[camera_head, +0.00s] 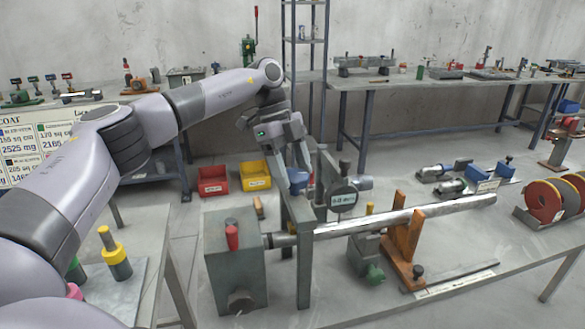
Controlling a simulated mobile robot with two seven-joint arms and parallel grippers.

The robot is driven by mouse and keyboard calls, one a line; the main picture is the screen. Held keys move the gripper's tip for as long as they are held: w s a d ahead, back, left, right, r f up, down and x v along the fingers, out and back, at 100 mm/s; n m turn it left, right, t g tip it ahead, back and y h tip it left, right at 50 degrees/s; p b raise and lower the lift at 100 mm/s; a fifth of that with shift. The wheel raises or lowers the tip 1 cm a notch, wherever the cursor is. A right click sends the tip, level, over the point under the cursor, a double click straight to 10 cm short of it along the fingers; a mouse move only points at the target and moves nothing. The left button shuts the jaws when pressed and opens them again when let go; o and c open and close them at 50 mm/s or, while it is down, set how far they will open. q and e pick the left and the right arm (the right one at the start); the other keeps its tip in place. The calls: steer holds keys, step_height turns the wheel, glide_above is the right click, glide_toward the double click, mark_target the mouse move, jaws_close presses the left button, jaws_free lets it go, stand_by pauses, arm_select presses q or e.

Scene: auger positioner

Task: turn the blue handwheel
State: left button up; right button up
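A blue part (298,177), which looks like the blue handwheel, shows partly behind a grey upright post of the fixture on the bench. My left gripper (296,171) reaches in from the upper left and points down, with its fingertips right at this blue part. The fingers look spread on either side of it, but I cannot tell whether they touch or grip it. The wheel's rim is mostly hidden by the fingers and the post. My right gripper is not in view.
A grey box with a red knob (232,237) stands left of the post. A long metal shaft (420,213) runs right across an orange stand (402,245). Red and yellow bins (255,176) are behind.

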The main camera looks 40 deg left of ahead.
arm_select(q)
steer(key=o, duration=0.4)
steer(key=shift+c, duration=0.2)
steer(key=v, duration=0.7)
stand_by(0.4)
